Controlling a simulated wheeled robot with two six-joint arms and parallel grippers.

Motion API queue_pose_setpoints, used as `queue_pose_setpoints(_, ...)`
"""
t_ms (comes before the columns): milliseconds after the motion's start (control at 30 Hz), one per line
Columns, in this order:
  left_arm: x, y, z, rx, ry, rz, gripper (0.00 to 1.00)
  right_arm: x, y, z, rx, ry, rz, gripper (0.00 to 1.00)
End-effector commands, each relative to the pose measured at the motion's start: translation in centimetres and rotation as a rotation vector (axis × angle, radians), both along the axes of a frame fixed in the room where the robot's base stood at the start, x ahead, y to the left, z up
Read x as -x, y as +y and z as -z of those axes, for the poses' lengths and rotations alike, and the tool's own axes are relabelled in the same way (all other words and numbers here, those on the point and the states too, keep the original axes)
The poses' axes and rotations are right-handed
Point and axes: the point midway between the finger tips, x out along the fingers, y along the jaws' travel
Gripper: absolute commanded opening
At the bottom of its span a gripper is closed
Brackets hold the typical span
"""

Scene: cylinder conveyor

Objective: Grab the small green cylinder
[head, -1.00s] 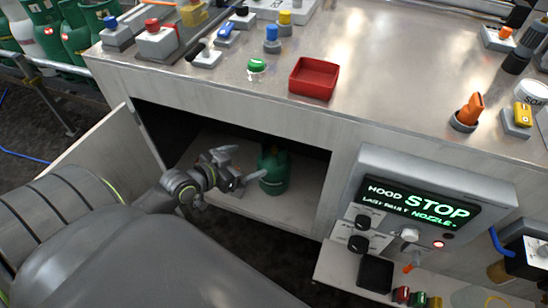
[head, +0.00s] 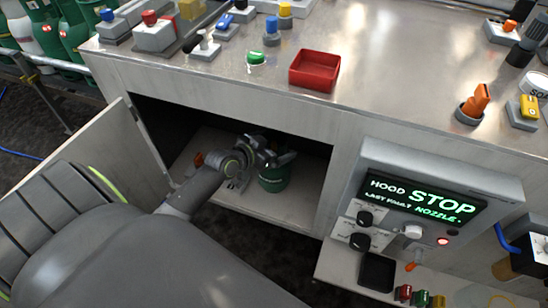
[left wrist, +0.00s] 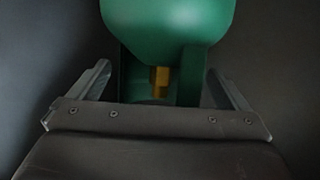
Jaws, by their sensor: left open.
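The small green cylinder (head: 273,182) stands on the floor of the open cabinet under the counter. My left gripper (head: 272,155) is inside the cabinet opening at the top of the cylinder and hides its upper part. In the left wrist view, the cylinder's rounded green body (left wrist: 167,20) fills the top middle. Its green collar and brass valve (left wrist: 160,78) lie between the two fingers of my left gripper (left wrist: 160,72). The fingers are open, one on each side, with a gap showing to the collar. My right gripper is not in view.
The cabinet door (head: 100,150) stands open at the left. The countertop above holds a red tray (head: 315,70) and several buttons. A control panel (head: 430,205) reading STOP juts out at the right.

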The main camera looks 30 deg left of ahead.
Motion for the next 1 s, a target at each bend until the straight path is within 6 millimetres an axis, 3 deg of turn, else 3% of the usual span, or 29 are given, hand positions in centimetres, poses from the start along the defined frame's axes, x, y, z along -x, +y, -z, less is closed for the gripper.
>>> queue_pose_setpoints(200,-0.03,0.00,-0.02,-0.001,0.000,0.000,0.95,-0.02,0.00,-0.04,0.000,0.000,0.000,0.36)
queue_pose_setpoints(900,0.01,0.02,-0.02,-0.001,0.000,0.000,0.04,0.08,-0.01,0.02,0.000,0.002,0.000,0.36)
queue_pose_setpoints(1000,-0.18,-0.06,-0.47,-0.001,-0.011,0.001,0.01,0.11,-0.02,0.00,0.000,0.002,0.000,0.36)
